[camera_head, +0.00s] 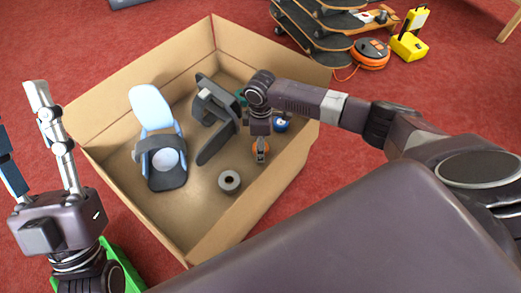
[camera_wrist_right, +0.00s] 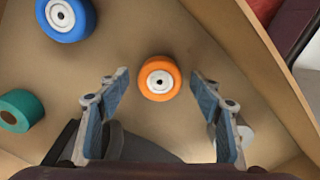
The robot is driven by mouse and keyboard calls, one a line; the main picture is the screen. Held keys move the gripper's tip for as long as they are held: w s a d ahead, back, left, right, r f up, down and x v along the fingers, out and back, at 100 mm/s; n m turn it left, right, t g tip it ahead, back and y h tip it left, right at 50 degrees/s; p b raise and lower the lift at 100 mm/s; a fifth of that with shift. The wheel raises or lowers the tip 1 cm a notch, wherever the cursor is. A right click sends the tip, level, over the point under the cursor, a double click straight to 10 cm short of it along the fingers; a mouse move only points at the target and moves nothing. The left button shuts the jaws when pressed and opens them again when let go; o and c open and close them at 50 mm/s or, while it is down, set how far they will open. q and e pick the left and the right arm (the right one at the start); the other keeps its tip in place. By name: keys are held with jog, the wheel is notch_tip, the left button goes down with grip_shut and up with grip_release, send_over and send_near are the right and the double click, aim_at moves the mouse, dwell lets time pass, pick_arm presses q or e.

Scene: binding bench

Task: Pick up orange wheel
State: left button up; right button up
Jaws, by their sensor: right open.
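The orange wheel (camera_wrist_right: 160,78) with a white hub lies on the box floor in the right wrist view. My right gripper (camera_wrist_right: 162,88) is open above it, with one finger on each side of the wheel and clear of it. In the head view only a bit of the orange wheel (camera_head: 262,147) shows behind my right gripper (camera_head: 261,158), which reaches into the cardboard box (camera_head: 228,41). My left gripper (camera_head: 22,130) is open and empty at the left, outside the box.
A blue wheel (camera_wrist_right: 66,17) and a green wheel (camera_wrist_right: 20,110) lie nearby in the box. A grey wheel (camera_head: 229,181), a blue chair-like item (camera_head: 150,106) and a dark grey piece (camera_head: 213,104) also stand there. Skateboards (camera_head: 312,30) and an orange reel (camera_head: 370,53) are outside.

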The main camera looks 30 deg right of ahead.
jog(key=c, duration=1.2)
jog(key=shift+c, duration=0.2)
